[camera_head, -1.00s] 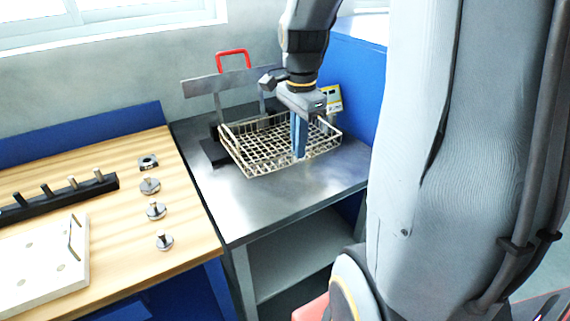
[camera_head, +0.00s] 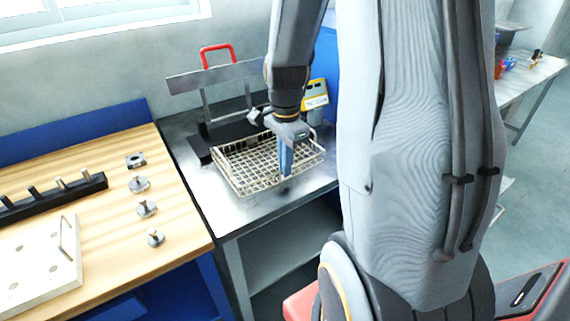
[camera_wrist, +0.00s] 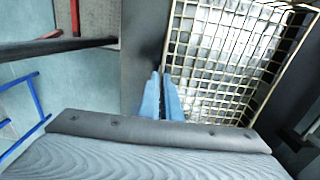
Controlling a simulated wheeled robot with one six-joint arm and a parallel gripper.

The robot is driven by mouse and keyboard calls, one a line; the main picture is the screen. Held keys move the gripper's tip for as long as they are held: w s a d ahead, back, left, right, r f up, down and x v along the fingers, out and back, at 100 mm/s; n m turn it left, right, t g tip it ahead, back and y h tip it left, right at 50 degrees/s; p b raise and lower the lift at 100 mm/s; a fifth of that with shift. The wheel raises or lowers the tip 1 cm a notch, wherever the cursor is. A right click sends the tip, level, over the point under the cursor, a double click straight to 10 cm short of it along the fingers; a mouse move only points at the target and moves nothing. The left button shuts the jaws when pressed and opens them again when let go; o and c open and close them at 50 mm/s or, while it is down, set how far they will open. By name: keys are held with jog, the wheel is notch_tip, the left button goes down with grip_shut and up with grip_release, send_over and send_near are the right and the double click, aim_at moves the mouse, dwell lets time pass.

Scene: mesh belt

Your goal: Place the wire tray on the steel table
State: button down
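The wire tray (camera_head: 243,184) is a shallow mesh basket over the steel table (camera_head: 310,187). It looks about level and low over the top; I cannot tell whether it touches. My gripper (camera_head: 286,172) points down at the tray's front rim, with its blue fingers close together there. In the wrist view, the blue fingertips (camera_wrist: 161,76) meet at the edge of the tray mesh (camera_wrist: 215,75). The fingers look shut on the rim, though the contact itself is partly hidden.
A stand with a red handle (camera_head: 217,48) and dark base is behind the tray, beside a yellow-grey device (camera_head: 315,97). The wooden bench (camera_head: 110,245) at left holds metal knobs, a peg rack and a white plate. The steel table's front strip is clear.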

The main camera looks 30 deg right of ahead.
jog(key=c, duration=2)
grip_release()
jog(key=shift+f, duration=0.1)
notch_tip(320, 180, up, 12)
jog(key=b, duration=0.2)
jog(key=s+a+f+n, duration=0.2)
jog(key=a+f+n, duration=0.1)
jog(key=n, duration=0.3)
jog(key=s+a+f+n, duration=0.3)
jog(key=a+f+n, duration=0.1)
jog(key=a+n, duration=0.1)
jog(key=s+a+f+n+t, duration=0.1)
jog(key=s+a+f+n, duration=0.1)
jog(key=a+f+n, duration=0.2)
jog(key=shift+s+a+f+n, duration=0.15)
jog(key=shift+a+n, duration=0.1)
jog(key=shift+n, duration=0.4)
jog(key=shift+s+a+f+n, duration=0.15)
jog(key=shift+a+n, duration=0.1)
jog(key=shift+n, duration=0.4)
